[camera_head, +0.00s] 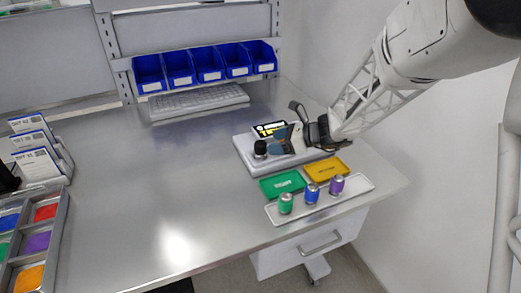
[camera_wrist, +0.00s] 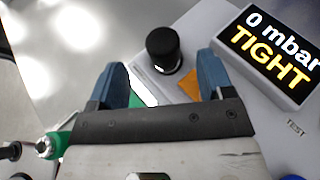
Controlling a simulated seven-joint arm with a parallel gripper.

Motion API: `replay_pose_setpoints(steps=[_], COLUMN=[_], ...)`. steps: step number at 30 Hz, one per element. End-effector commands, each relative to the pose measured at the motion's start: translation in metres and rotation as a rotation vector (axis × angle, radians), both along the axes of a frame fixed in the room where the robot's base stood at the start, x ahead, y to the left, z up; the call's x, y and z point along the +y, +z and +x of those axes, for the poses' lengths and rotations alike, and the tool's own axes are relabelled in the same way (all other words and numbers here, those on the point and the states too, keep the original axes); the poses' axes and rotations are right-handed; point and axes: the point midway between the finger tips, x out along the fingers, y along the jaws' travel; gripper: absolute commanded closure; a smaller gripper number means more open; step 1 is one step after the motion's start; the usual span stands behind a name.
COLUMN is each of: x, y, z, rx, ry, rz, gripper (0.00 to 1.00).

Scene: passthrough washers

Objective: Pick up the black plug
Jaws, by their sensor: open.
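The black plug (camera_wrist: 163,48) is a short, dark cylinder standing upright. In the wrist view it lies just beyond my gripper (camera_wrist: 162,66), in line with the gap between its two blue fingers. The fingers are apart with nothing held between them. In the head view the plug (camera_head: 261,149) stands at the left end of a light grey fixture (camera_head: 245,142). My gripper (camera_head: 288,138) is just right of it, reaching in from the right. Contact between finger and plug cannot be told from the head view.
A display (camera_wrist: 268,52) reading "0 mbar TIGHT" stands beside the plug. Green (camera_head: 283,184) and yellow (camera_head: 327,170) trays lie in front, then a white tray (camera_head: 352,188) with green, blue and purple capped cylinders. Blue bins (camera_head: 208,65) and a keyboard (camera_head: 198,101) are behind. The table's middle is clear.

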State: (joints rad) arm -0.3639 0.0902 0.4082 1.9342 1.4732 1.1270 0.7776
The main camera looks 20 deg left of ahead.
Motion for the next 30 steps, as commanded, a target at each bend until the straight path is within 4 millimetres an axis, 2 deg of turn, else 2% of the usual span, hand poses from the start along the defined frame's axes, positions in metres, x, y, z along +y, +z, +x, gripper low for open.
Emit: replay_pose_setpoints(steps=[4, 17, 30], x=[0.007, 0.011, 0.05], y=[-0.003, -0.005, -0.021], z=[-0.001, -0.001, -0.004], rx=[0.0, 0.0, -0.001], ry=[0.0, 0.0, 0.0], rz=[0.0, 0.001, 0.001], gripper=[0.26, 0.26, 0.26])
